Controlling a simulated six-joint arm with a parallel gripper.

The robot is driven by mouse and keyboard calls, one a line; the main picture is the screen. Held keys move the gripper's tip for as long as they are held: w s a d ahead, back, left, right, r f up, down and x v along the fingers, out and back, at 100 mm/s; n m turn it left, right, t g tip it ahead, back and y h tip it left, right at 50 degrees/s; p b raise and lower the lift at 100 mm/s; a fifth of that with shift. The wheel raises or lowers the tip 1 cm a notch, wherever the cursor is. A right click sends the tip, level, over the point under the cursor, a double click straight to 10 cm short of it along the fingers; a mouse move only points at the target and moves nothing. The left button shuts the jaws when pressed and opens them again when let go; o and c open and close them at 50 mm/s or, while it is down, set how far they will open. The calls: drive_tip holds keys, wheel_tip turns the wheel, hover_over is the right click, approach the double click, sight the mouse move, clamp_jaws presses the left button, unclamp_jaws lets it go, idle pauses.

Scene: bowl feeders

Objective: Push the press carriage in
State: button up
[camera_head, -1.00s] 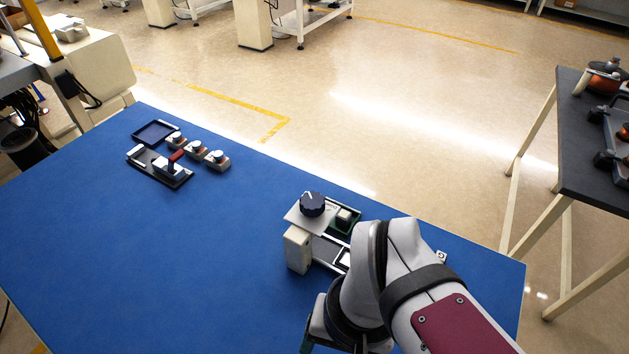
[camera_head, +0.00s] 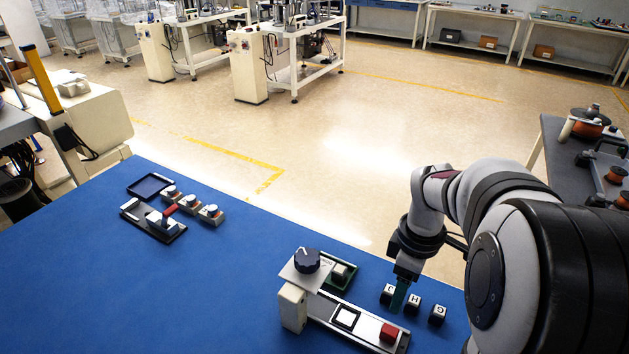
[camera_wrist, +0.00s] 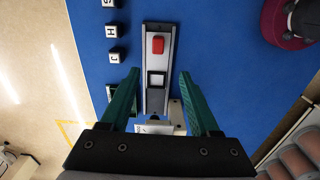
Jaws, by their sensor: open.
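The press (camera_head: 293,308) stands at the front right of the blue table, with a dark knob (camera_head: 306,260) on its top plate. From under the plate, a pale rail (camera_head: 366,328) runs out to the lower right. The carriage, with a black-and-white square pocket (camera_head: 345,317), sits on the rail outside the plate. A red block (camera_head: 389,333) sits near the rail's outer end. My gripper (camera_head: 402,292) is open and empty behind the rail. In the wrist view, my gripper (camera_wrist: 160,72) has its green fingers either side of the rail, with the carriage pocket (camera_wrist: 156,80) between them; the height gap is unclear.
Lettered cubes (camera_head: 412,304) stand in a row behind the rail, close to my gripper. A green tray (camera_head: 344,277) holding a cube is behind the press. A lever fixture (camera_head: 160,222), a dark tray (camera_head: 150,186) and several knobbed blocks (camera_head: 190,202) are far left. The table's middle is clear.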

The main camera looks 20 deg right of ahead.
sight(391, 330)
drive_tip(key=f, duration=1.6)
drive_tip(key=shift+w+d, duration=0.1)
drive_tip(key=shift+d, duration=0.1)
clamp_jaws()
idle(0.5)
